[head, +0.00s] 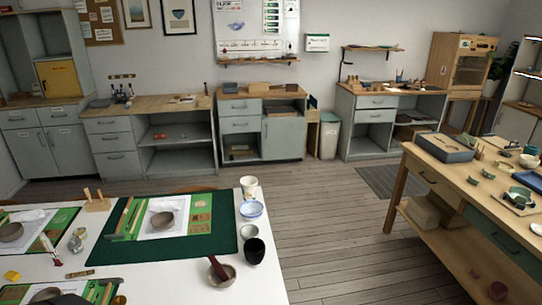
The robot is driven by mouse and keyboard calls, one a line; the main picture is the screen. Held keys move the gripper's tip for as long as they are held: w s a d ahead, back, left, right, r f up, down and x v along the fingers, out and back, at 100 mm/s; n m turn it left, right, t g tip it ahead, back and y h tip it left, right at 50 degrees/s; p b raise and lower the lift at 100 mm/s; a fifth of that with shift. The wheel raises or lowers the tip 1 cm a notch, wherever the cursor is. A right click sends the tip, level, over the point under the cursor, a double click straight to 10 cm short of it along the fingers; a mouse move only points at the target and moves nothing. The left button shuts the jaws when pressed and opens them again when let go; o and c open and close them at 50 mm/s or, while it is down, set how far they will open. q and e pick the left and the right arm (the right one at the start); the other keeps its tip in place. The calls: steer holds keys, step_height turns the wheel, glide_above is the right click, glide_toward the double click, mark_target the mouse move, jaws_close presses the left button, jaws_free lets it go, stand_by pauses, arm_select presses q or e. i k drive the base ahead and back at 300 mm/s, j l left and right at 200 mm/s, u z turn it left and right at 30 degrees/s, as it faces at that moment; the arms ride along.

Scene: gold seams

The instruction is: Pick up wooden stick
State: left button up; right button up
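Several wooden stick-like pieces lie on the white table. One thin wooden stick (124,215) lies at the left edge of the dark green mat (212,244), next to a dark strip. A similar stick (108,292) lies at the near left, by another mat. A short flat wooden piece (79,274) lies on the bare table between the mats. A wooden block (97,205) with upright pegs stands at the back. I cannot tell which is the task's stick.
A grey bowl (162,221) sits on the mat. A bowl with a red-brown pestle (222,277), a black cup (254,251) and a paper cup (249,187) line the right side. A wooden workbench (407,182) stands right, with open floor (325,215) between.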

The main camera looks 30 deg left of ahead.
mark_target(86, 190)
steer(key=i+l+z, duration=0.55)
steer(key=i+z, duration=0.35)
steer(key=i+u, duration=0.75)
steer(key=i+l+u, duration=0.1)
steer(key=u, duration=0.25)
steer(key=i+j+u, duration=0.25)
steer(key=i+u, duration=0.15)
steer(key=i, duration=0.15)
steer(key=i+j+u, duration=0.1)
steer(key=i+u, duration=0.3)
steer(key=i, duration=0.2)
steer(key=i+l+u, duration=0.15)
steer(key=i+u, duration=0.25)
steer(key=i, duration=0.15)
steer(key=i+u, duration=0.1)
steer(key=i, duration=1.75)
